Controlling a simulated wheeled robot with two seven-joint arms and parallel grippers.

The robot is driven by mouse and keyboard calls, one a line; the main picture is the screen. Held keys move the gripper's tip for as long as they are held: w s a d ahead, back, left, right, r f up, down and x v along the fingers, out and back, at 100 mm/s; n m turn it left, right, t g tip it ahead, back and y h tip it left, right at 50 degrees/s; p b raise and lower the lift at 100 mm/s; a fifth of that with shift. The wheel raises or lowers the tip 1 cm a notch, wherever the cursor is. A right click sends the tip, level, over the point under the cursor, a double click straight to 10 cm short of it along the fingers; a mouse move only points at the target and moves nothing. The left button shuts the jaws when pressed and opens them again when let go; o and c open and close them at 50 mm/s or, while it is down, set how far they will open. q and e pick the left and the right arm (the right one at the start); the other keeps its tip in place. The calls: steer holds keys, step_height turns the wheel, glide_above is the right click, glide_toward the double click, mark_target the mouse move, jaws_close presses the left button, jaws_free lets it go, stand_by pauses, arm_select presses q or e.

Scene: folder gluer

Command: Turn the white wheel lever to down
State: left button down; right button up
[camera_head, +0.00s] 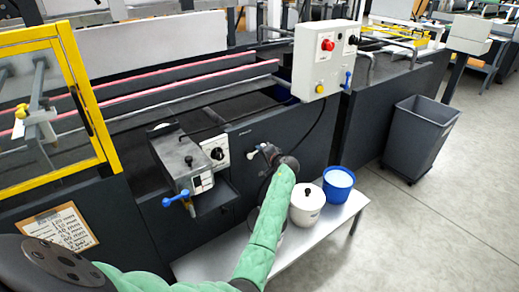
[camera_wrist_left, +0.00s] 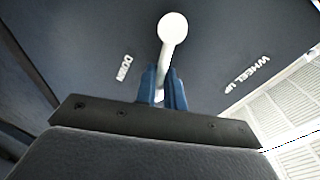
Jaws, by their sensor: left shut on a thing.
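The white wheel lever is on the dark front panel of the machine. In the left wrist view its round white end (camera_wrist_left: 172,28) shows in the upper middle, with its thin white shaft running down between my blue fingertips. The lettering "DOWN" (camera_wrist_left: 124,68) is to the left and "WHEEL UP" (camera_wrist_left: 251,76) to the right of the lever. My left gripper (camera_wrist_left: 164,84) is shut on the lever's shaft. My right gripper is not in view.
A grey control box (camera_head: 325,58) with red and yellow buttons is above right. A motor unit with a blue handle (camera_head: 178,197) is to the left. A low bench below holds a white pot (camera_head: 307,206) and a blue bucket (camera_head: 339,184). A grey bin (camera_head: 418,138) stands right.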

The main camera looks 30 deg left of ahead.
arm_select(q)
steer(key=shift+w+d+f+m+g, duration=0.25)
steer(key=shift+w+m+g, duration=0.05)
steer(key=shift+m, duration=0.6)
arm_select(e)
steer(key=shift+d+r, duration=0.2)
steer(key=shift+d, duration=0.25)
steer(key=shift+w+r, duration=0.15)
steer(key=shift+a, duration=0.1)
